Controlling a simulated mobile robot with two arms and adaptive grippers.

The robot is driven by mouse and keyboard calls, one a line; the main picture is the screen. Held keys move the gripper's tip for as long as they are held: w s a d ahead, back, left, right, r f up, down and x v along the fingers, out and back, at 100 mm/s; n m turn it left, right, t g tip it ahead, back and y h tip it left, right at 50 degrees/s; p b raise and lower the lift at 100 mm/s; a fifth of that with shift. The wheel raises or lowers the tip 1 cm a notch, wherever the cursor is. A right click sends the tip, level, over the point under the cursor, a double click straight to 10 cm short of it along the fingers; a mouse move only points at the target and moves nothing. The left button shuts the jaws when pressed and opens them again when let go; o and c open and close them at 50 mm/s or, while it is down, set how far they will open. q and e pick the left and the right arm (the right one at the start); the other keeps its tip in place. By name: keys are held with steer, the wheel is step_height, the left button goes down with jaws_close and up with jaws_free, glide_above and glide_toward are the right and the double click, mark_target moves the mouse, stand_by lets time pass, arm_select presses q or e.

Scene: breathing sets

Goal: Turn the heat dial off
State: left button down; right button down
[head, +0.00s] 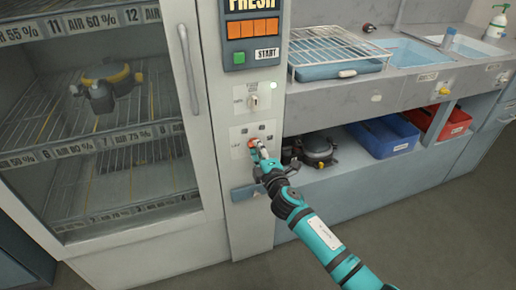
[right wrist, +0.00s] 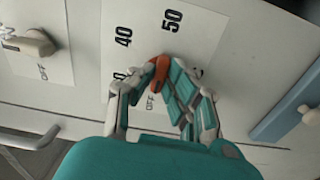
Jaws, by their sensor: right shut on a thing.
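The heat dial (head: 252,143) is a small red-orange knob on a white plate, low on the narrow panel beside the glass-door cabinet. In the right wrist view the red knob (right wrist: 160,69) stands out from a plate printed 40, 50 and OFF. My right gripper (head: 259,149) is at the dial, its fingers closed around the knob; it also shows in the right wrist view (right wrist: 156,88). The fingers partly hide the dial and its printing, so I cannot tell its exact setting. My left gripper is not in view.
A second switch (head: 254,101) sits above the dial, and a blue handle (head: 246,190) below. The glass-door cabinet (head: 182,50) stands left. At right are a sink counter (head: 415,88), a blue bin (head: 383,137) and a red bin (head: 440,122). Floor is free in front.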

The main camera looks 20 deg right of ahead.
steer(key=shift+n, duration=0.4)
steer(key=c, duration=1.3)
jaws_free()
steer(key=shift+c, duration=0.2)
steer(key=shift+s, duration=0.1)
steer(key=s, duration=1.1)
steer(key=shift+s+d, duration=0.2)
steer(key=shift+s, duration=0.2)
